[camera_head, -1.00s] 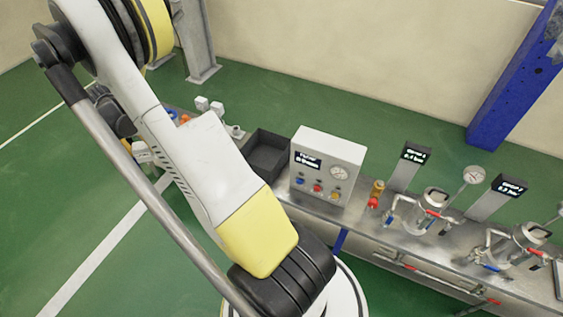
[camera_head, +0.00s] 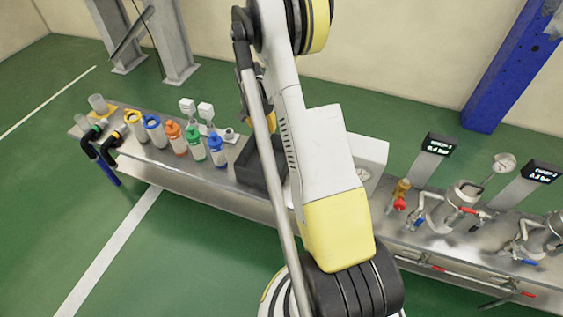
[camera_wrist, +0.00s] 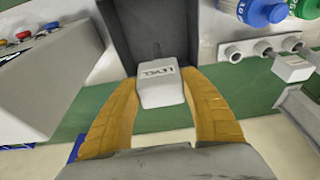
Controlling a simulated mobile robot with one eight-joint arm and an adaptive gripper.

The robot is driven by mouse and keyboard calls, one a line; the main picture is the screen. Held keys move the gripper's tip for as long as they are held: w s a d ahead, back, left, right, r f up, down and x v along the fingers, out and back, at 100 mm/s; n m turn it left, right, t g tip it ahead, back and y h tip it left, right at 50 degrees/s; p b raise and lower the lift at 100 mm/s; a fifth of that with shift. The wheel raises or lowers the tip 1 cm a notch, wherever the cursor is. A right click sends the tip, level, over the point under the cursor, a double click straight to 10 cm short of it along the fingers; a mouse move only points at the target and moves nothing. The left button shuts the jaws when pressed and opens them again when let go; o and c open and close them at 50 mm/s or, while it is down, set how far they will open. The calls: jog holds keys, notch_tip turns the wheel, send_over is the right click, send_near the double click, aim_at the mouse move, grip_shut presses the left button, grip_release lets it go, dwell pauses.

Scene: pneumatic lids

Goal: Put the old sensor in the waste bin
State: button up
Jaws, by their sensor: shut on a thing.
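My gripper (camera_wrist: 160,98) has its two yellow fingers closed around a small white block-shaped sensor (camera_wrist: 160,88) with dark lettering on it, seen in the wrist view. The dark grey open-topped waste bin (camera_wrist: 115,38) lies behind the sensor in that view, and the sensor overlaps its near edge in the picture. I cannot tell how high the sensor is above the bin. In the head view my arm hides part of the bin (camera_head: 247,168), the gripper's fingertips and the held sensor.
A white control box (camera_wrist: 45,75) stands beside the bin. Blue (camera_wrist: 262,10) and green bottles and a holed grey block (camera_wrist: 262,47) are on the other side. Two white sensors (camera_head: 187,105) (camera_head: 206,110) stand near the bottles. Pressure vessels (camera_head: 455,205) stand at right on the steel bench.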

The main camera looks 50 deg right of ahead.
aim_at(264, 142)
jog(key=b+x, duration=0.1)
jog(key=x, duration=0.2)
jog(key=a+b+x, duration=0.1)
jog(key=b+x, duration=0.1)
jog(key=x, duration=0.1)
jog(key=a+b+x, duration=0.1)
jog(key=x, duration=0.2)
jog(key=shift+s+f, duration=0.45)
jog(key=shift+f, duration=0.15)
jog(key=shift+f, duration=0.1)
jog(key=o, duration=1.2)
jog(key=shift+c, duration=0.2)
